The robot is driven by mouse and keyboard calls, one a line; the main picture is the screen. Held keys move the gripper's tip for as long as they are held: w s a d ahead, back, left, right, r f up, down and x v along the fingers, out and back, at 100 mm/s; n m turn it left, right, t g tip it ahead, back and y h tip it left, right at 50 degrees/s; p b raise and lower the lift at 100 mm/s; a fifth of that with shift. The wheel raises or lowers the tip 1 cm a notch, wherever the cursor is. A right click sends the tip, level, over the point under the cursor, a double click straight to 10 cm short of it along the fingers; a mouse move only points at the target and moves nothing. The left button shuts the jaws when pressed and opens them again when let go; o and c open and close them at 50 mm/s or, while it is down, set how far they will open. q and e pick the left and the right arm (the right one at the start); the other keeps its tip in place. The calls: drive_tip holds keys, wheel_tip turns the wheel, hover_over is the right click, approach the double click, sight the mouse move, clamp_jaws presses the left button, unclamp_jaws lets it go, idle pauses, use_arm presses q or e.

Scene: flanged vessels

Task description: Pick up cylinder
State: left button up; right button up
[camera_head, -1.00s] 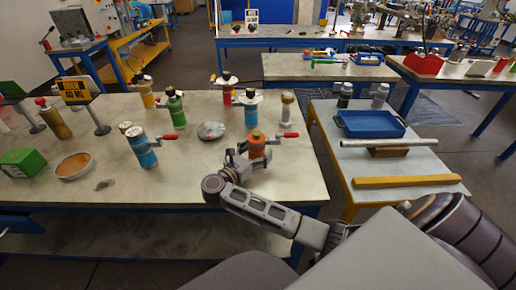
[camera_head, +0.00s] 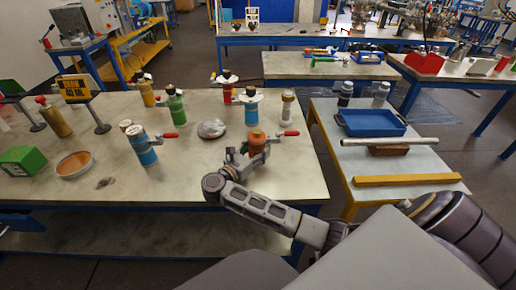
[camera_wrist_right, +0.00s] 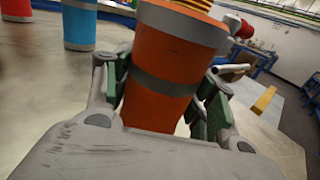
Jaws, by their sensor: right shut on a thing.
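An orange cylinder (camera_head: 256,140) with a grey band and a red-handled valve stands upright near the front right of the large table in the head view. My right gripper (camera_head: 247,157) is around it from the front. In the right wrist view the orange cylinder (camera_wrist_right: 168,75) fills the space between the green-padded fingers, and the right gripper (camera_wrist_right: 165,100) is shut on it. Its lower end is hidden behind the gripper's palm, so I cannot tell whether it touches the table. My left gripper is not in view.
Blue (camera_head: 141,146), green (camera_head: 176,108) and yellow (camera_head: 146,92) cylinders stand to the left. Another blue cylinder (camera_head: 251,106) and a beige one (camera_head: 287,108) stand behind. A side table on the right holds a blue tray (camera_head: 370,123) and a yellow bar (camera_head: 407,180).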

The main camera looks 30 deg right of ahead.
sight(257, 131)
drive_tip(key=shift+r, duration=0.1)
drive_tip(key=shift+r, duration=0.75)
wheel_tip(257, 131, up, 8)
drive_tip(key=shift+f+p, duration=0.25)
drive_tip(key=shift+p, duration=0.15)
drive_tip(key=shift+r, duration=0.5)
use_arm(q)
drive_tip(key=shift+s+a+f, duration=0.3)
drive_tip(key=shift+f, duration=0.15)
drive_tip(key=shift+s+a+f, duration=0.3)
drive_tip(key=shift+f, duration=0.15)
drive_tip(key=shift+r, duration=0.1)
